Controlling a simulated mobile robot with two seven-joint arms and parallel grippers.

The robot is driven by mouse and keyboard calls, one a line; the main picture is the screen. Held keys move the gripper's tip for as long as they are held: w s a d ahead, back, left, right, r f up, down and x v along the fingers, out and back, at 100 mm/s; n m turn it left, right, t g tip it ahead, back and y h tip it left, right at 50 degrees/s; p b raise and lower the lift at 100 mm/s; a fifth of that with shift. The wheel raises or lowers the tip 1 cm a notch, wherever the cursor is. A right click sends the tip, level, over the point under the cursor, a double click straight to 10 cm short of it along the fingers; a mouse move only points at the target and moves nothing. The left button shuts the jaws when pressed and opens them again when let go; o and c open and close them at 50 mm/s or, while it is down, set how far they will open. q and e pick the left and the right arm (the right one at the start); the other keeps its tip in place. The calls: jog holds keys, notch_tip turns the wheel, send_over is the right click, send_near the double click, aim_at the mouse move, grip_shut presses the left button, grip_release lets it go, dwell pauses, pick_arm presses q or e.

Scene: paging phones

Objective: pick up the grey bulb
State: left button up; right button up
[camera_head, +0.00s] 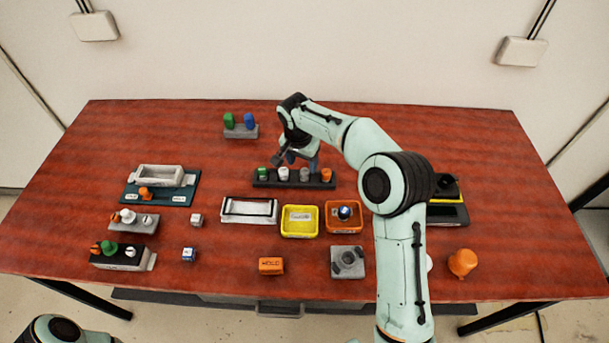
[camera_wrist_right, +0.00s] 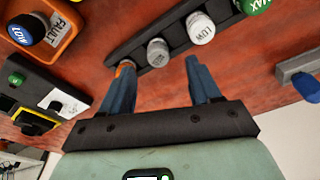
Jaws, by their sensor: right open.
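The grey bulb (camera_head: 304,174) stands in a black rack (camera_head: 294,183) near the middle of the table, between a white bulb (camera_head: 283,173) and an orange bulb (camera_head: 326,174). In the right wrist view the grey bulb (camera_wrist_right: 158,53) has a printed label and lies just beyond the fingertips, in line with the gap between them. My right gripper (camera_wrist_right: 160,66) is open and empty. In the head view my right gripper (camera_head: 300,157) is just behind and above the rack. Its contact with the bulb cannot be told. My left gripper is out of view.
A green bulb (camera_head: 262,172) stands at the rack's left end. A yellow bin (camera_head: 300,234) and an orange bin (camera_head: 330,224) holding a blue-topped bulb are in front. A grey stand (camera_head: 240,131) with green and blue bulbs is behind left. The back right table is clear.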

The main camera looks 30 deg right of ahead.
aim_at(305, 171)
jog(key=f, duration=0.3)
jog(key=d+f, duration=0.1)
jog(key=f, duration=0.1)
jog(key=shift+w+f, duration=0.1)
jog(key=shift+w, duration=0.05)
jog(key=c, duration=1.1)
